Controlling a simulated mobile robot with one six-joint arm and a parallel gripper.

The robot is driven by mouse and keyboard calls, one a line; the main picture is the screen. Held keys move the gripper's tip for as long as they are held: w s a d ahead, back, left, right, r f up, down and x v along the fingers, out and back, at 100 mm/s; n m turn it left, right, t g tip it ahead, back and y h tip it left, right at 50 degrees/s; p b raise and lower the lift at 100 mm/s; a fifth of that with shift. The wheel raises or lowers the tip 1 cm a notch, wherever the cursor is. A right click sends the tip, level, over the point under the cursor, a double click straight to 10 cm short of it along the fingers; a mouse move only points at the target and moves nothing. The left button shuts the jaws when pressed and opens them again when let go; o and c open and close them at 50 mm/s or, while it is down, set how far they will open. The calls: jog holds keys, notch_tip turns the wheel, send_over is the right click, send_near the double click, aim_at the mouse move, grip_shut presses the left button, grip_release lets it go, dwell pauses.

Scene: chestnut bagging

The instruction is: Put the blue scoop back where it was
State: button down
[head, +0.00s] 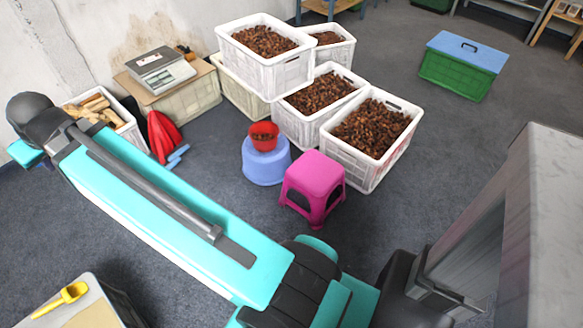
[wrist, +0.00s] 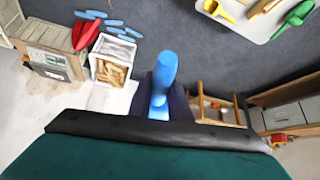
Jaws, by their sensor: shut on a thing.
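The blue scoop (wrist: 165,68) is in the wrist view, upright in the picture at the middle. My gripper (wrist: 162,98) is shut on its lower part, with dark fingers on both sides. The scoop is held up above the floor and touches nothing else that I can see. A pale tray (wrist: 277,32) at the top right of the wrist view carries a yellow scoop (wrist: 219,10) and a green scoop (wrist: 296,15). The yellow scoop also shows in the head view (head: 72,292), on a surface at the lower left. The blue scoop cannot be made out in the head view.
A white crate of wood pieces (wrist: 112,47), a red object (wrist: 86,34) and several blue pieces (wrist: 118,30) lie nearby. A wooden frame (wrist: 203,104) and shelf (wrist: 285,97) stand at right. Chestnut crates (head: 365,172), a pink stool (head: 313,178) and a blue stool (head: 265,168) stand farther off.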

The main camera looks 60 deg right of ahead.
jog(key=shift+d, duration=0.25)
jog(key=shift+d+f, duration=0.1)
jog(key=shift+d, duration=0.05)
jog(key=s+d+f+m+g+h+b, duration=0.1)
jog(key=s+d+f+m+h+b, duration=0.15)
jog(key=d+f+b, duration=0.5)
jog(key=s+d+f+m+g+h+b, duration=0.1)
jog(key=s+d+f+m+b, duration=0.25)
jog(key=d+f, duration=0.85)
jog(key=s+d+f+m+g+h+b, duration=0.15)
jog(key=d+f+m+b, duration=0.25)
jog(key=d+f, duration=0.65)
jog(key=s+d+f+m+g+b, duration=0.5)
jog(key=s+d+f+m+b, duration=0.6)
jog(key=s+d+f, duration=1.2)
notch_tip(320, 180, down, 4)
jog(key=s+b, duration=0.2)
jog(key=b, duration=0.2)
jog(key=shift+s+d, duration=0.3)
jog(key=shift+s, duration=0.05)
jog(key=shift+r, duration=0.1)
